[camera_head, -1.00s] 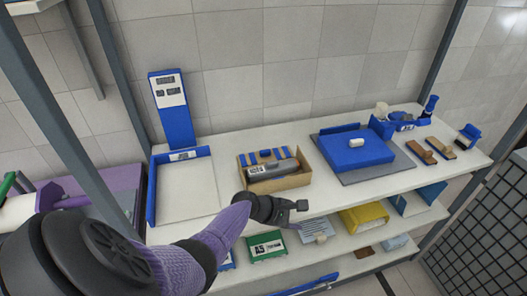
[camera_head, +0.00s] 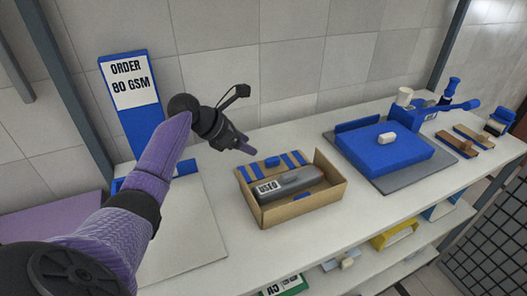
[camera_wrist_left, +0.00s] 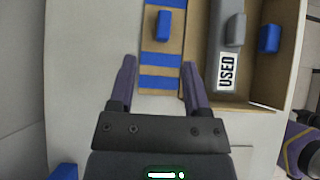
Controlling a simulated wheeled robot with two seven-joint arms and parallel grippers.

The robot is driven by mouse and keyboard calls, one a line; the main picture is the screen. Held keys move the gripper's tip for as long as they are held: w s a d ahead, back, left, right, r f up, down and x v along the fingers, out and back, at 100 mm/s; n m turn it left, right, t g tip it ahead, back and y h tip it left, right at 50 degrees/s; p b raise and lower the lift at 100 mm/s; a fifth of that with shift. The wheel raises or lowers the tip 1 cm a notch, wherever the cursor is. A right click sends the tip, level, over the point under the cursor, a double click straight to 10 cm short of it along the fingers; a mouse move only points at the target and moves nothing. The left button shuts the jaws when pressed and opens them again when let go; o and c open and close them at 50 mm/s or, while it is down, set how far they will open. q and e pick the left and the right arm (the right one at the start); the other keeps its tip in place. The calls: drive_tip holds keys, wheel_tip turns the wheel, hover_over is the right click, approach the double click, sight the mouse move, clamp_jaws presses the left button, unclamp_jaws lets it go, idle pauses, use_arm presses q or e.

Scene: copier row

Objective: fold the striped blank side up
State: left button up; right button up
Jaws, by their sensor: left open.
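The cardboard blank (camera_head: 325,193) lies on the worktop as a partly formed tray. Its blue-striped side (camera_head: 291,159) is at the back left, looks laid flat, and bears a small blue tab (camera_head: 271,162). A grey cartridge labelled USED (camera_head: 290,183) lies in the tray. In the left wrist view the striped side (camera_wrist_left: 160,71) runs beside the cartridge (camera_wrist_left: 227,45). My left gripper (camera_head: 245,147) is open and empty, above and behind the striped side. In the left wrist view its fingers (camera_wrist_left: 160,75) appear either side of the striped side's near end; contact is not visible. My right gripper is not in view.
An ORDER 80 GSM sign (camera_head: 134,88) stands at the back left beside a pale tray surface (camera_head: 185,235). A blue press-like block (camera_head: 385,152) sits on a grey mat to the right. Stamps (camera_head: 470,140) are farther right. Bare worktop lies in front of the blank.

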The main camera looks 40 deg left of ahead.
sight(272, 159)
use_arm(q)
drive_tip(key=b+x, duration=0.2)
drive_tip(key=x, duration=0.2)
drive_tip(key=b+x, duration=0.2)
drive_tip(key=x, duration=0.2)
drive_tip(key=shift+s+d+f+b, duration=0.2)
drive_tip(key=shift+d+b, duration=0.05)
drive_tip(key=shift+b, duration=0.05)
drive_tip(key=shift+w+d+f, duration=0.25)
drive_tip(key=shift+w, duration=0.15)
drive_tip(key=shift+r, duration=0.1)
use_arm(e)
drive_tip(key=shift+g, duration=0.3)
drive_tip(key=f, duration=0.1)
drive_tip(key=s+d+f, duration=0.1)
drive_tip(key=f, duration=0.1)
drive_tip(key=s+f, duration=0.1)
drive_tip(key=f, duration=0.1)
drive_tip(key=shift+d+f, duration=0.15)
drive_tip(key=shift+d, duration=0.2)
use_arm(q)
clamp_jaws()
